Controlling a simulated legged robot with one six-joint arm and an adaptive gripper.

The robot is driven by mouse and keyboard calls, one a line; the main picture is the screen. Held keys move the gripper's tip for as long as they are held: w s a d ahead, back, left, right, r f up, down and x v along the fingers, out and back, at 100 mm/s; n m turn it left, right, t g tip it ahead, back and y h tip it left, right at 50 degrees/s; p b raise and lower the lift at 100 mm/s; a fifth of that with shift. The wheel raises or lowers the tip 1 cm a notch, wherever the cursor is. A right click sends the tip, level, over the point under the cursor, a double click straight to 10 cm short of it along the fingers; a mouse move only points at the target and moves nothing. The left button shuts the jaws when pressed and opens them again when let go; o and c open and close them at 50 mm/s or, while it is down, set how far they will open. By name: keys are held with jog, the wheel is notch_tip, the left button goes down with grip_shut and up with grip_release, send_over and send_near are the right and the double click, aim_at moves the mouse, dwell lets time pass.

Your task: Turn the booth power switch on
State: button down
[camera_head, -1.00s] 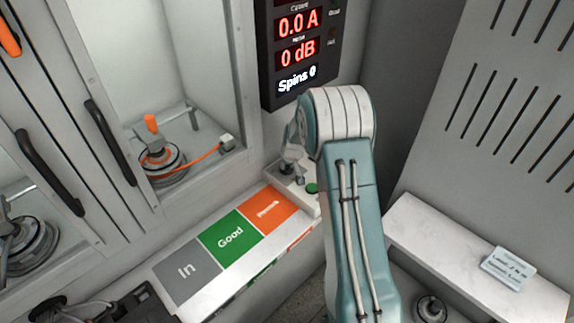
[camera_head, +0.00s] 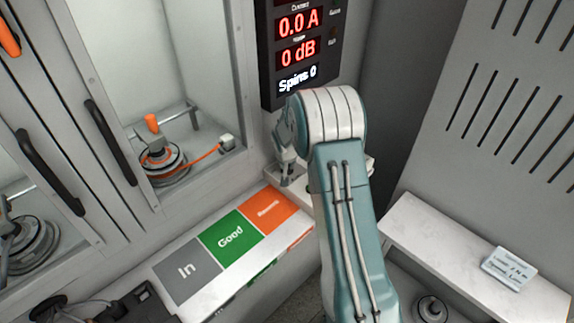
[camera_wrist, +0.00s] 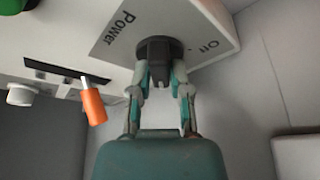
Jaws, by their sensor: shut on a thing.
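The booth power switch is a dark rotary knob (camera_wrist: 158,48) on a white control box (camera_wrist: 205,18), seen in the wrist view between the labels "Power" and "Off". My gripper (camera_wrist: 160,78) has its two fingers closed on the knob's near part, one on each side. In the head view my gripper (camera_head: 288,160) reaches down at the white box beneath the display; my arm hides most of the box and the knob itself. The knob's pointer and exact setting cannot be made out.
The display (camera_head: 300,50) reads 0.0 A, 0 dB and Spins 0. A coloured sorting shelf (camera_head: 230,238) lies left of my arm.

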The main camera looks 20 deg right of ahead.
jog(key=shift+s+f, duration=0.2)
jog(key=c, duration=0.6)
grip_release()
jog(key=shift+r, duration=0.1)
jog(key=shift+w, duration=0.1)
jog(key=shift+a+r, duration=0.1)
jog(key=shift+r, duration=0.45)
jog(key=v, duration=1.1)
jog(key=shift+f, duration=0.1)
